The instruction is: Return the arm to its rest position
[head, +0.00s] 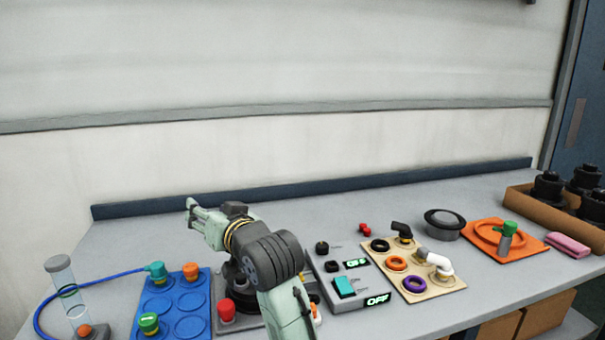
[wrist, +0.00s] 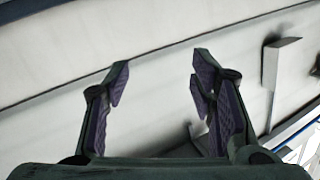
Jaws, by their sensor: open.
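My gripper (head: 190,213) is at the end of my arm, raised above the back left of the grey table (head: 335,205) and pointing left toward the wall. In the wrist view its two fingers (wrist: 158,85) are spread apart with nothing between them, and the pale wall lies behind them. My arm reaches up from the front middle of the head view and hides part of the table and of the things beneath it.
A blue tray (head: 172,303) with coloured caps and a clear tube (head: 62,285) stand at left. A control box (head: 345,282), a beige board (head: 440,285), a dark round pot (head: 445,222) and an orange plate (head: 478,232) stand at right. The back middle is clear.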

